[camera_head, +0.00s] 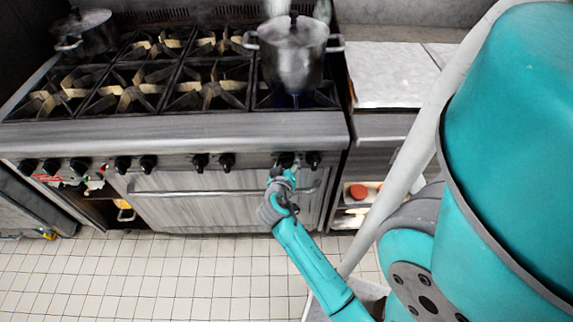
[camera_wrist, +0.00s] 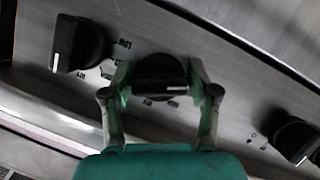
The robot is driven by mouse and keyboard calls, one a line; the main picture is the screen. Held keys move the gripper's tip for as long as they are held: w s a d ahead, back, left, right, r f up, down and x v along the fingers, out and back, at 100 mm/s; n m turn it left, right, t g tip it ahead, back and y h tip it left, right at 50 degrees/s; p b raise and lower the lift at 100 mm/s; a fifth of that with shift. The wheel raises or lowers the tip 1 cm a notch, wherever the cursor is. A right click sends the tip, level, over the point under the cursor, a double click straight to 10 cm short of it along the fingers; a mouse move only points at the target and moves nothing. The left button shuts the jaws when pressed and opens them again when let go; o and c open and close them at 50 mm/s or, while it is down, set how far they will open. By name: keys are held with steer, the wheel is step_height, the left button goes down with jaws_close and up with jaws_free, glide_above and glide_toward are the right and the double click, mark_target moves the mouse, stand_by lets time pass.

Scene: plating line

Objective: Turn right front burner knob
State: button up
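The gripped black burner knob (camera_head: 285,159) is the left one of the rightmost pair on the stove's front panel. In the wrist view the knob (camera_wrist: 160,74) sits between my fingers, its white mark lying roughly level and pointing right. My gripper (camera_head: 287,172) reaches the panel from below. In the wrist view my gripper (camera_wrist: 161,76) has one finger against each side of the knob. Its partner knob (camera_head: 313,159) is just to the right, free. A pot (camera_head: 292,52) stands on the right front burner, with a blue glow under it.
Neighbouring knobs flank my gripper in the wrist view, a near one (camera_wrist: 78,43) and a farther one (camera_wrist: 293,137); their marks stand steeper. An oven door handle (camera_head: 215,192) runs below the panel. Another pot (camera_head: 84,34) stands at the back left. The tiled floor (camera_head: 150,280) in front is clear.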

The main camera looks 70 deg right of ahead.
steer(key=shift+o, duration=0.8)
steer(key=v, duration=1.2)
steer(key=s+a+f+n+t+y, duration=0.2)
steer(key=a+f+n+t+y, duration=0.15)
steer(key=a, duration=0.45)
steer(key=s+a+f+n+t+y, duration=0.2)
steer(key=a+n+t+y, duration=0.25)
steer(key=a, duration=0.35)
steer(key=s+a+r+n+t+y, duration=0.2)
steer(key=s+a+r+y, duration=0.3)
steer(key=s+a+r, duration=0.5)
steer(key=shift+s+r+t+y, duration=0.3)
steer(key=shift+s+r+t, duration=0.3)
steer(key=shift+r+t, duration=0.3)
steer(key=shift+a, duration=0.1)
